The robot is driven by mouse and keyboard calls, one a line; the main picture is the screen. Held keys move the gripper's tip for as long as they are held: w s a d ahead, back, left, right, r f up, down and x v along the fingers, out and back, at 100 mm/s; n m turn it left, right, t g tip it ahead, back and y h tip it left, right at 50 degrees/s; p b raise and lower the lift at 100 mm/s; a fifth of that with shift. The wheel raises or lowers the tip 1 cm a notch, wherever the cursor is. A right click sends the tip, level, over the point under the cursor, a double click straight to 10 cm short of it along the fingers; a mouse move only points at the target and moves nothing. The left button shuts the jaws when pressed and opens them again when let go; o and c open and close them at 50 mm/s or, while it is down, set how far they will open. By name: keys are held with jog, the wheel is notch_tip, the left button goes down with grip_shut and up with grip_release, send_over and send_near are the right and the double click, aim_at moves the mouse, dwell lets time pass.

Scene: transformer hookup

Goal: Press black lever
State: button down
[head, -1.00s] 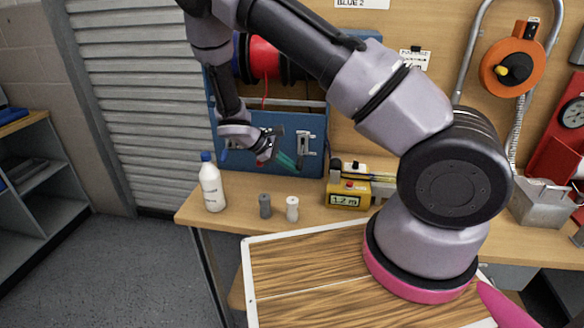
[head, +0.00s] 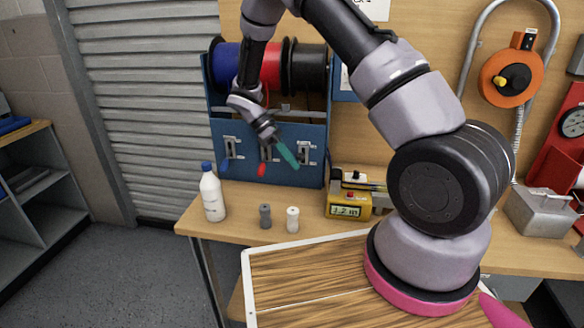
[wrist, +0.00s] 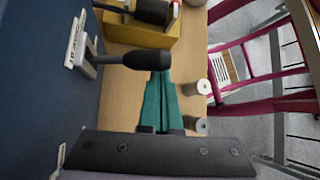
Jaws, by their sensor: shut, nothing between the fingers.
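The black lever (wrist: 150,60) sticks out from its pale mounting plate (wrist: 77,42) on the blue panel in the wrist view. In the head view its plate (head: 308,152) is the rightmost of three, and its handle is hard to make out near my fingers. My gripper (head: 297,165) has teal fingers, shut and empty, slanting down to the right in front of the panel. In the wrist view the fingertips (wrist: 160,74) are close by the outer end of the black handle; I cannot tell if they touch.
The blue lever (head: 225,165) and red lever (head: 262,169) are left of the black one. Blue, red and black spools (head: 308,62) sit above. A white bottle (head: 212,194), two small spools (head: 292,219) and a yellow meter (head: 348,204) stand on the bench below.

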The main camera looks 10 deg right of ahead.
jog(key=shift+w+d+r, duration=0.1)
jog(key=shift+w+r, duration=0.15)
jog(key=shift+r, duration=0.3)
jog(key=shift+r, duration=0.1)
dwell(0.3)
